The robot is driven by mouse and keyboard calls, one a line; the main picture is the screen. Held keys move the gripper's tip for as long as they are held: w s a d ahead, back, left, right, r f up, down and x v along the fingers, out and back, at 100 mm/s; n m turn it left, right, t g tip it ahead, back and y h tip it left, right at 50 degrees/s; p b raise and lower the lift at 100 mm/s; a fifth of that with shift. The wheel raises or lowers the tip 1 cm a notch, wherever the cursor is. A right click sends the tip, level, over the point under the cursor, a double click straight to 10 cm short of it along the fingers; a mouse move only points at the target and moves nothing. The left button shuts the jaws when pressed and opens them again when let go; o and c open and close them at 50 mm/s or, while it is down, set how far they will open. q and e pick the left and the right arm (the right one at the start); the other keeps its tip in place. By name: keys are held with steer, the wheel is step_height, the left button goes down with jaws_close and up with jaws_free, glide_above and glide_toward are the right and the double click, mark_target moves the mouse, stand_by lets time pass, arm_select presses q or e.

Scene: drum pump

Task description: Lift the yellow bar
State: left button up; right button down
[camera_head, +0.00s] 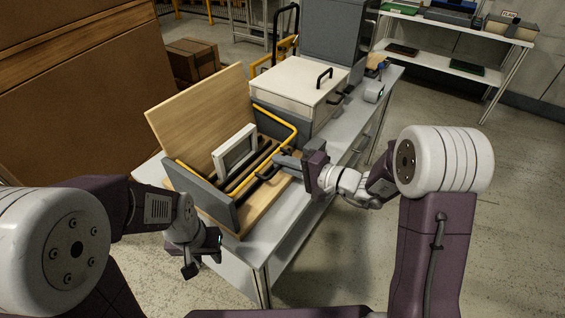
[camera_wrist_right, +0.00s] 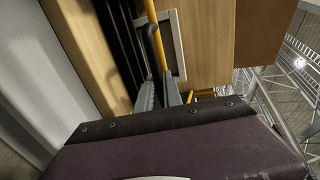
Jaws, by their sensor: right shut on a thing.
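The yellow bar (camera_head: 281,119) is a bent, U-shaped tube over a grey and wooden device on the bench. It also shows in the right wrist view (camera_wrist_right: 152,14), running down between the fingers. My right gripper (camera_head: 278,159) reaches the bar's right side and is shut on it; in the wrist view the fingers (camera_wrist_right: 158,92) lie on either side of it. The exact contact is partly hidden. A black curved handle (camera_head: 266,173) is close by the fingertips. My left gripper (camera_head: 203,258) hangs open and empty in front of the bench's left end, apart from the device.
A white-framed panel (camera_head: 235,150) stands in the device before an upright wooden board (camera_head: 200,113). A pale lidded box (camera_head: 300,83) with a black handle is behind it on the bench (camera_head: 264,243). Floor is clear right of the bench.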

step_height(320, 180, up, 9)
steer(key=g+h+p, duration=0.2)
steer(key=p, duration=0.9)
steer(key=shift+f+h, duration=0.1)
steer(key=shift+h, duration=0.3)
steer(key=w+a+r+g+h+p, duration=0.1)
steer(key=w+a+r+p, duration=0.3)
steer(key=p, duration=1.1)
steer(key=w+a+r+g+h+p, duration=0.2)
steer(key=a+r+p, duration=0.6)
steer(key=p, duration=0.7)
steer(key=shift+w+r+h, duration=0.6)
steer(key=shift+w+r, duration=0.75)
steer(key=shift+r, duration=0.05)
